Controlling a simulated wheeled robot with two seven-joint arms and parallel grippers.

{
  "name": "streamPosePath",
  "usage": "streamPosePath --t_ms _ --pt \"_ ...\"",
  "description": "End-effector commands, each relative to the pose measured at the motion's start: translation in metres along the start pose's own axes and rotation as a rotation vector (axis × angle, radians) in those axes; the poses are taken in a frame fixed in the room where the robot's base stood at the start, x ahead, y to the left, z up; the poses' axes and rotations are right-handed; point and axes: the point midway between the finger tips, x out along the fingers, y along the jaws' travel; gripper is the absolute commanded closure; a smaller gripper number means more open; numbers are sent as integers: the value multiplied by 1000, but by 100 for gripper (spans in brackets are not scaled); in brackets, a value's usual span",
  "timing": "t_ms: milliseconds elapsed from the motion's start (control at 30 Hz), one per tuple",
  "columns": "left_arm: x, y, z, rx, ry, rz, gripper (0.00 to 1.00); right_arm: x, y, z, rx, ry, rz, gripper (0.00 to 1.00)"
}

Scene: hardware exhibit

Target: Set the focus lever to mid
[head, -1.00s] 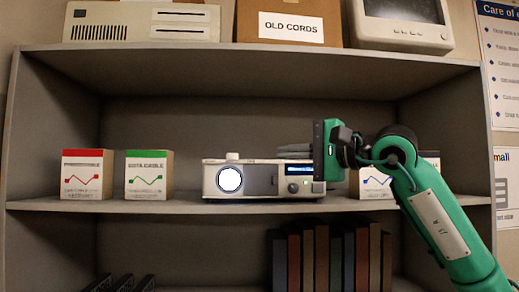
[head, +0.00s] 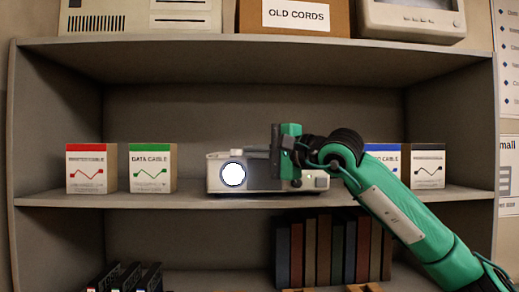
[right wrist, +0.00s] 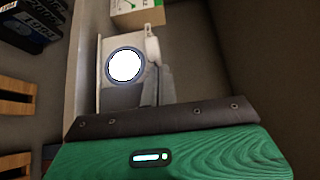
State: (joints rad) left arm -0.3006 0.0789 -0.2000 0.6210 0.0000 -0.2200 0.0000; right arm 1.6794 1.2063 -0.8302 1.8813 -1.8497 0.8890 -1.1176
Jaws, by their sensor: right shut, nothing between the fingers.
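A pale projector (head: 222,182) with a bright white round lens stands on the middle shelf. A small white knob (head: 237,153), which looks like the focus lever, sits on its top above the lens. The lens (right wrist: 125,66) and the white knob (right wrist: 152,46) also show in the right wrist view. My right gripper (head: 258,154) is shut and empty, its grey fingers pointing left over the projector's top, close to the knob. I cannot tell whether they touch it. The gripper (right wrist: 156,84) hides part of the projector's top and front. My left gripper is not in view.
A red-topped box (head: 91,168) and a green-topped data cable box (head: 153,168) stand to the left. A blue-topped box (head: 384,157) and a dark-topped box (head: 428,166) stand to the right. The shelf board above (head: 250,48) limits height. Several books (head: 335,250) stand below.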

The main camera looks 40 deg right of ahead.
Motion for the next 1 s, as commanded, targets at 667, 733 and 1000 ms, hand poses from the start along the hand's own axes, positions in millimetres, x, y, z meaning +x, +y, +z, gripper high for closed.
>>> streamPosePath --t_ms 667,733,1000 --pt "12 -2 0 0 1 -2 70 6 0 15 0 -1 0 100" --pt "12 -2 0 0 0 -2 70 6 0 15 0 -1 0 100" --pt "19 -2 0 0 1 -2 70 -4 2 16 0 -7 -1 100"
